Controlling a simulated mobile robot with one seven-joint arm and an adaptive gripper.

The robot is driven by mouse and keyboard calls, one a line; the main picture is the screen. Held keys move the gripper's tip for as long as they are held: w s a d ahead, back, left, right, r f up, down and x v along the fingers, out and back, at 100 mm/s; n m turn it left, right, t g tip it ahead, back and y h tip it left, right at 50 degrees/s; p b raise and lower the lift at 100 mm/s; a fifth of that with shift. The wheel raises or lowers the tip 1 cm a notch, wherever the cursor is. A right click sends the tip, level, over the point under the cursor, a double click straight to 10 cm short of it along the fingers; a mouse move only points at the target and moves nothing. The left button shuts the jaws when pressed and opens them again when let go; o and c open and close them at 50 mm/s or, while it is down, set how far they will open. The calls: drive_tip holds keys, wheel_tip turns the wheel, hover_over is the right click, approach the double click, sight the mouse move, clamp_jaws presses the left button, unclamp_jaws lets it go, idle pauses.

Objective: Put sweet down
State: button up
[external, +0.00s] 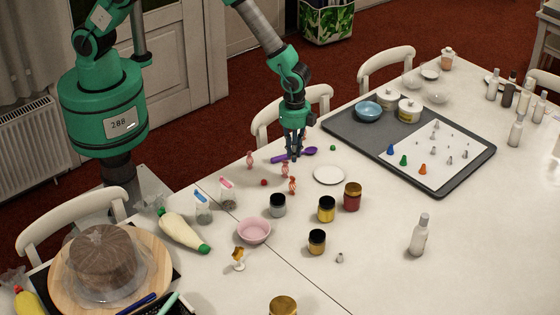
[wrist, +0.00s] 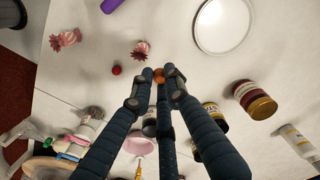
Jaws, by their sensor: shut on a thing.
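My gripper (external: 295,154) is shut on a small round orange sweet (wrist: 166,74), which shows between the fingertips in the wrist view. In the external view the fingers hide it. A red ball (external: 264,182) lies to the lower left. A white round plate (external: 329,175) lies to the lower right of the gripper and looks empty.
A pink bowl (external: 254,230) is further left. A grey tray (external: 465,175) with piping nozzles lies at the right. The front right of the table is mostly clear.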

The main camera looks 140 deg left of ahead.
drive_tip(key=w+a+r, duration=0.1)
drive_tip(key=w+a, duration=0.5)
drive_tip(key=a, duration=0.4)
drive_tip(key=shift+w+p, duration=0.4)
drive_tip(key=shift+p, duration=0.05)
drive_tip(key=shift+r, duration=0.1)
drive_tip(key=shift+d, duration=0.1)
hover_over(327, 177)
drive_tip(key=shift+f, duration=3.15)
drive_tip(key=shift+f, duration=1.85)
drive_tip(key=shift+f+b, duration=0.2)
drive_tip(key=shift+b, duration=0.2)
drive_tip(key=o, duration=0.7)
